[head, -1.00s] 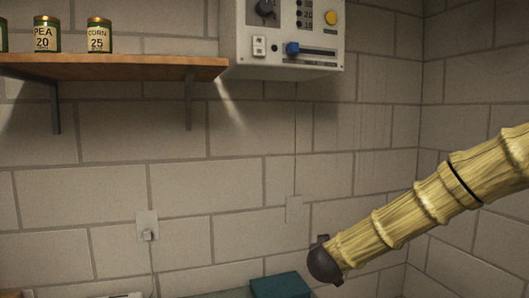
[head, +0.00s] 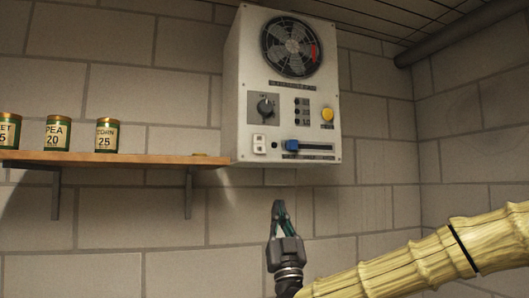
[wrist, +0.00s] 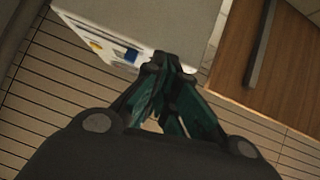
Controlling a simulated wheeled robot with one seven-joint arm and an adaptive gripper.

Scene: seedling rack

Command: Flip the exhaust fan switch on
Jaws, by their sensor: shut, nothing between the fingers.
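The exhaust fan box (head: 232,120) is a pale wall cabinet with a round fan (head: 291,46) behind a guard at its top. Its panel carries a dark knob (head: 265,106), a yellow button (head: 327,115), a small white rocker switch (head: 259,144) at lower left and a blue slider (head: 292,146). I cannot tell the rocker's position. My gripper (head: 279,204) points up below the box, fingers shut and empty, apart from the panel. In the wrist view, the shut fingertips (wrist: 165,62) overlap the box's edge (wrist: 150,22), and the blue slider (wrist: 131,56) shows just beyond; the rocker is hidden there.
A wooden shelf (head: 130,159) on brackets stands left of the box, with several labelled cans such as the corn can (head: 107,136). A dark pipe (head: 460,35) runs along the upper right. The wall below the box is clear.

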